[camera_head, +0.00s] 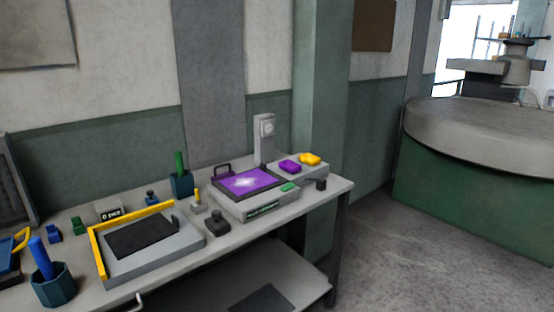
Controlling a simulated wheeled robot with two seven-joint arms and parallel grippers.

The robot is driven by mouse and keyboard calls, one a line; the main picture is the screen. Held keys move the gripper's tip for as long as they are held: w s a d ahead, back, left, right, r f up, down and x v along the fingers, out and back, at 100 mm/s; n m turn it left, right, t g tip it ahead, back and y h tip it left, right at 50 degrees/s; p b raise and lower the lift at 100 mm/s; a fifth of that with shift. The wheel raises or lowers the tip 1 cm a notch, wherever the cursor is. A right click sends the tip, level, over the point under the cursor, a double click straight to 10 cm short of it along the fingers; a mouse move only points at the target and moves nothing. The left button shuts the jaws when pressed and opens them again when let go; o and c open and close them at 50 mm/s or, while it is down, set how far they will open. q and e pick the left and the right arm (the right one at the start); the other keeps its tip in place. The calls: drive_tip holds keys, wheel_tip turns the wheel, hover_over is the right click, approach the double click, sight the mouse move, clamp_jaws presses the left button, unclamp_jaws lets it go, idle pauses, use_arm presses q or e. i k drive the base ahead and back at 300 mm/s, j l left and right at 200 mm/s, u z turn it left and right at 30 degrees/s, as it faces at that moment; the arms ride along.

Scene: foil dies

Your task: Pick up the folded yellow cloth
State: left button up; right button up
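A small folded yellow cloth (310,159) lies on a light grey raised block (312,174) at the right end of the workbench. A folded purple cloth (289,166) lies on the same block, just to its left. Neither of my grippers shows in the head view, and nothing is seen touching the yellow cloth.
The workbench (180,268) holds a purple-topped device (246,182), a yellow-edged tray (150,243), a dark cup with a green handle (181,183) and a cup with a blue handle (52,287). A grey post (264,140) stands behind. Open floor (400,250) lies to the right.

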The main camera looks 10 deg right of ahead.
sight(307, 158)
drive_tip(key=i+l+u, duration=0.5)
drive_tip(key=l, duration=0.2)
drive_tip(key=l+u, duration=0.3)
drive_tip(key=i+l, duration=0.05)
